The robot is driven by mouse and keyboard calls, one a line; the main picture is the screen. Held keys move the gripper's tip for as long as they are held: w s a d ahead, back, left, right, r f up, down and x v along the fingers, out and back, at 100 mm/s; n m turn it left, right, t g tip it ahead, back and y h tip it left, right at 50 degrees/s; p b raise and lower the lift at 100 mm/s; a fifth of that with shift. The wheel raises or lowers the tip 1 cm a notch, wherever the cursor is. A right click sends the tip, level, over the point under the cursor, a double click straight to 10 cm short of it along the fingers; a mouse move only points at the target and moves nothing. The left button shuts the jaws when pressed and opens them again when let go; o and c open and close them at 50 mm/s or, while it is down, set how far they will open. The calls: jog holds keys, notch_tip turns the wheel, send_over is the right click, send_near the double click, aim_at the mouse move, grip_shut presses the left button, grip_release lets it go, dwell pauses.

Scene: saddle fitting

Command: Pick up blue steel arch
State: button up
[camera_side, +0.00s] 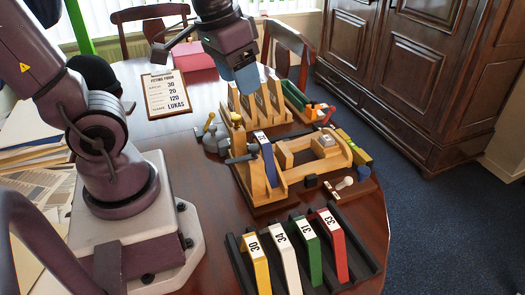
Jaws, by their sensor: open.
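The blue steel arch (267,158), with a white number label at its top, stands at the left end of the wooden fixture (300,163) in the middle of the table. My gripper (241,82) hangs at the top centre, above and behind the arch in the picture. It is open and clear of the arch. Its fingertips are hard to make out at this angle.
A dark rack (325,273) in front holds a yellow, a white, a green and a red arch. A wooden rack (262,104) with upright slats stands behind the fixture. A clipboard (166,95) lies at the back left. The table's middle-left is clear.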

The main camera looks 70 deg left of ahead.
jog(key=w+a+f+n+g, duration=0.3)
jog(key=w+a+f+n, duration=0.25)
jog(key=n, duration=1.05)
send_over(262, 138)
jog(key=f, duration=0.8)
jog(key=shift+d+f, duration=0.2)
jog(key=shift+d, duration=0.05)
jog(key=shift+a+f, duration=0.15)
jog(key=shift+f, duration=1.2)
jog(key=shift+a+f, duration=0.1)
jog(key=shift+f, duration=1.25)
jog(key=shift+c, duration=0.4)
grip_shut()
